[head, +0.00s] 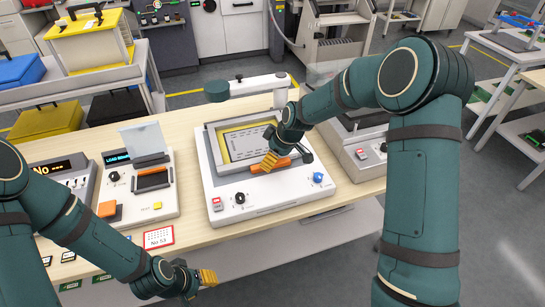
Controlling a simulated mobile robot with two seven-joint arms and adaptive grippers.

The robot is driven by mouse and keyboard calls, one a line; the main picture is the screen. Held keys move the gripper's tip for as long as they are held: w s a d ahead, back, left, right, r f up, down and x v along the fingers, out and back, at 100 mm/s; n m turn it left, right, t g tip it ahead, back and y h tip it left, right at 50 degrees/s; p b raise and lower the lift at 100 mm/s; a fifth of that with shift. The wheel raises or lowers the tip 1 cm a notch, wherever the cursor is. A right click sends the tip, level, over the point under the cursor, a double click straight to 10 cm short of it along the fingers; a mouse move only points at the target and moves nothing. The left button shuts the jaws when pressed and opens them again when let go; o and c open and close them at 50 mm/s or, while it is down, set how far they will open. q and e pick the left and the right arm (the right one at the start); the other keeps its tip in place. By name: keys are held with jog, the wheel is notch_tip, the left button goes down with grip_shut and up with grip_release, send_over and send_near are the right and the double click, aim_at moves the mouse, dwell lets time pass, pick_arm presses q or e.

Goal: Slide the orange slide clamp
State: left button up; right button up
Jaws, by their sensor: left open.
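The orange slide clamp (257,168) lies along the front of the framed opening on the white machine (238,188) in the middle of the bench. My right gripper (272,160) is over it, with its yellow fingertips in front of or against the orange part, covering some of it. I cannot tell whether the fingers touch or grip it. My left gripper (207,277) is open and empty, low in front of the bench edge, away from the clamp.
A device with an orange block (108,209) and a dark screen stands to the left. A grey device (362,150) stands to the right. A red-edged card (158,237) is at the bench's front edge. A round dark head on a white arm (258,86) stands behind the frame.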

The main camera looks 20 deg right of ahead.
jog(key=shift+r, duration=0.15)
jog(key=v, duration=1.2)
pick_arm(q)
jog(key=shift+s, duration=0.1)
pick_arm(e)
jog(key=shift+s, duration=0.1)
